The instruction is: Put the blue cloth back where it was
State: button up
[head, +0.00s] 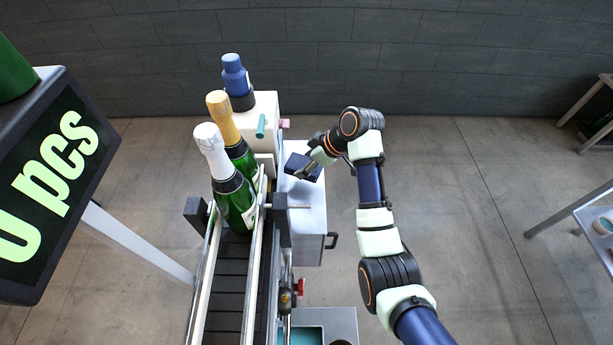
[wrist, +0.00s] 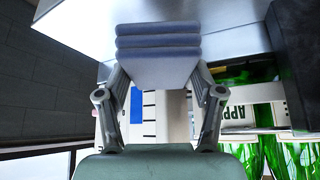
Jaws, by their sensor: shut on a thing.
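The blue cloth (wrist: 158,42) is folded in several layers and sits between the fingers of my gripper (wrist: 158,85) in the wrist view. My gripper is shut on it. In the head view the cloth (head: 299,163) is a dark blue patch at my gripper (head: 308,172), over the white cabinet top (head: 308,222) right of the conveyor. The wrist view shows the cloth close to a pale flat surface; I cannot tell whether they touch.
Two green bottles, one gold-topped (head: 222,108) and one white-topped (head: 208,142), stand on the conveyor (head: 232,290) left of the cabinet. A display (head: 55,185) is at left.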

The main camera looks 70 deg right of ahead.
notch_tip(320, 180, down, 6)
jog(key=shift+r+b, duration=0.15)
jog(key=shift+b, duration=0.55)
jog(key=o, duration=1.1)
jog(key=shift+r, duration=0.1)
jog(key=p+v, duration=0.3)
jog(key=v, duration=0.9)
